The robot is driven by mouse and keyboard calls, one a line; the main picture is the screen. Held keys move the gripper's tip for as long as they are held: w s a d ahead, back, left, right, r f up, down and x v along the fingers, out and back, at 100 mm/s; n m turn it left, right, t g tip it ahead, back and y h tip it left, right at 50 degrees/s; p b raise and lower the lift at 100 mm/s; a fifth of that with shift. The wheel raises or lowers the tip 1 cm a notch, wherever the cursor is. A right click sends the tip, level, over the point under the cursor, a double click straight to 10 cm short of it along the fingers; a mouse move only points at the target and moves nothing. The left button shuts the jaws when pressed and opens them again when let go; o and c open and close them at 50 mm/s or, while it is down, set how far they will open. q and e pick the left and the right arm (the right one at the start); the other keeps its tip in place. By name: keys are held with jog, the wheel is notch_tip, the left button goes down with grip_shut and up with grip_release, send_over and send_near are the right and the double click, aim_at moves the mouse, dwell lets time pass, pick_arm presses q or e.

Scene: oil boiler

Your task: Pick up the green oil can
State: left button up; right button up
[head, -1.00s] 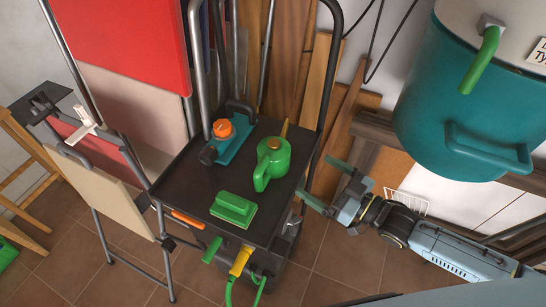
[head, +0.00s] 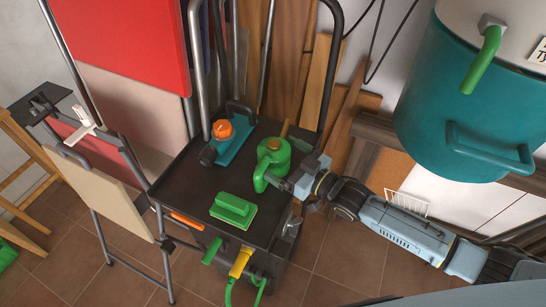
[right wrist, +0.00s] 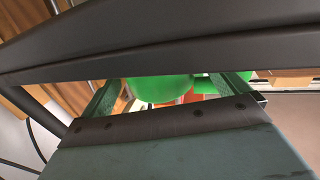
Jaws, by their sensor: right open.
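The green oil can (head: 272,160) stands upright on the black top of the trolley (head: 185,180), near its right edge. It has an orange-brown cap. My right gripper (head: 284,180) is open at the can's right side, very close to it. In the right wrist view the green body of the can (right wrist: 160,89) shows between the two spread fingers, partly hidden by a dark bar (right wrist: 160,45) across the picture. Whether a finger touches the can is not clear. My left gripper is not in view.
A green brush-like block (head: 234,209) lies in front of the can, and a teal tool with an orange knob (head: 222,129) lies behind it to the left. The trolley's tubular handle (head: 331,65) rises close to my right gripper. A teal tank (head: 460,110) hangs at the right.

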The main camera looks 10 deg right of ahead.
jog(key=c, duration=1.2)
jog(key=shift+c, duration=0.2)
jog(key=shift+r, duration=0.15)
